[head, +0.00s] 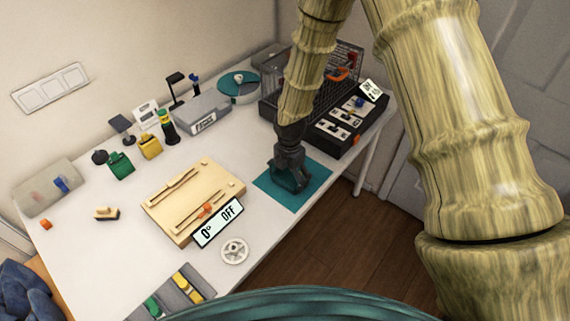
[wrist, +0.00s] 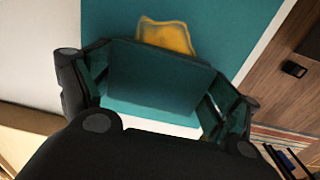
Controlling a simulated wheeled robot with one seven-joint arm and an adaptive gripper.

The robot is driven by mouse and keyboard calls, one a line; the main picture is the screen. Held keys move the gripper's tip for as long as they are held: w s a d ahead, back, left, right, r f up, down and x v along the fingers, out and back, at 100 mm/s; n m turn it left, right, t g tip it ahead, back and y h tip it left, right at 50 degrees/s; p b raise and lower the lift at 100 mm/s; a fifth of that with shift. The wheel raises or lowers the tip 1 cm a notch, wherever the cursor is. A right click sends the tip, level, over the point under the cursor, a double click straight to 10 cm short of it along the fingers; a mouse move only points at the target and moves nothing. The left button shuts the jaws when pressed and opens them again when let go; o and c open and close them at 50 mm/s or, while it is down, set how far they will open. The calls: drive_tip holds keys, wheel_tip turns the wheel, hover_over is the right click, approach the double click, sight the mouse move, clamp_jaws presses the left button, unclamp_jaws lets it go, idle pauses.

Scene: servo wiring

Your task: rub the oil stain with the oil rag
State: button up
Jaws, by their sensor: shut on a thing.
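The teal mat (head: 314,187) lies at the right part of the white table in the head view. My gripper (head: 289,182) points down over it. In the wrist view my gripper (wrist: 158,88) is shut on a dark teal block-like thing, which I take for the oil rag (wrist: 160,88). It spans between the two fingers, low at the mat; I cannot tell whether it touches. A yellow-orange patch, the oil stain (wrist: 168,36), shows on the mat (wrist: 225,25) just beyond the rag, partly covered by it. The stain is hidden behind my gripper in the head view.
A wooden board (head: 190,200) with an OFF display (head: 218,223) stands left of the mat. A white wheel (head: 235,251) lies in front. A dark switch panel (head: 345,125) and wire cage are behind right. The table's edge runs close on the right.

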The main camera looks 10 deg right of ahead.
drive_tip(key=shift+s+a, duration=0.45)
drive_tip(key=shift+a, duration=0.2)
wheel_tip(320, 180, up, 3)
drive_tip(key=shift+s+p, duration=0.1)
drive_tip(key=shift+p, duration=0.75)
drive_tip(key=shift+r+p, duration=2.1)
drive_tip(key=shift+r, duration=0.55)
drive_tip(key=shift+r+p, duration=0.2)
drive_tip(key=shift+p, duration=1.35)
drive_tip(key=shift+f+p, duration=0.15)
drive_tip(key=shift+p, duration=0.5)
drive_tip(key=shift+f, duration=0.1)
